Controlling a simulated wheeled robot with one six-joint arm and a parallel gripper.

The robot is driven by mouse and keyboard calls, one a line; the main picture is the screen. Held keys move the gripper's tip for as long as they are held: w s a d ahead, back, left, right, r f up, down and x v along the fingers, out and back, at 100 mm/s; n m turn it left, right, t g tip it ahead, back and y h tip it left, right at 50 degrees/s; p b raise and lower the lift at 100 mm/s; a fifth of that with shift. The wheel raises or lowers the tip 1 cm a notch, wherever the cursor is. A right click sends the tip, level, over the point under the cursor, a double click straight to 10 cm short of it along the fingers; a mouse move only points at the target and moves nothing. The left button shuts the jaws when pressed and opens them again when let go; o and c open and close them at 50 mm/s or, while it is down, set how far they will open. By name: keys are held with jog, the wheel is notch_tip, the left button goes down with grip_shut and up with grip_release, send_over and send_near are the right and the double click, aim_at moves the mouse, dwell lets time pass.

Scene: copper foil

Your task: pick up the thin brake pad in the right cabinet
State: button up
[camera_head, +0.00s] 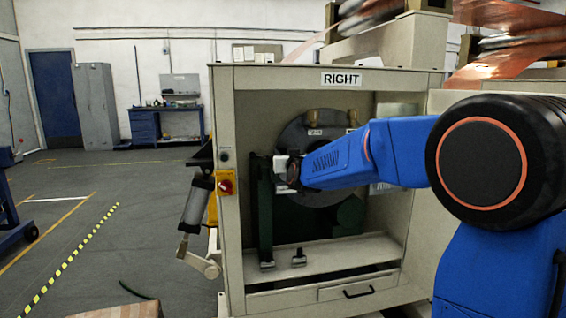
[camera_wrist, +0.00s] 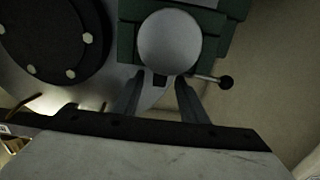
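The right cabinet (camera_head: 382,77), marked RIGHT, stands open in the head view. Two small brownish blocks, the left one (camera_head: 314,117) and the right one (camera_head: 353,117), sit at the top of a grey disc (camera_head: 292,132) inside, with small labels below. I cannot read the labels or tell which block is the thin brake pad. My gripper (camera_head: 284,168) is inside the cabinet, by a dark green post, lower and left of the blocks. In the wrist view its two fingers (camera_wrist: 160,84) stand apart, with nothing gripped. No brake pad is clearly visible there.
The dark green post (camera_head: 264,210) stands close to my gripper. A round grey knob (camera_wrist: 168,42) on green machinery lies just beyond the fingers. A thin rod with a black ball end (camera_wrist: 226,82) sticks out to the right. Small dark parts (camera_head: 299,257) rest on the cabinet floor.

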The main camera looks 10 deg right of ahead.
jog(key=shift+w, duration=0.35)
grip_shut()
jog(key=shift+r, duration=0.1)
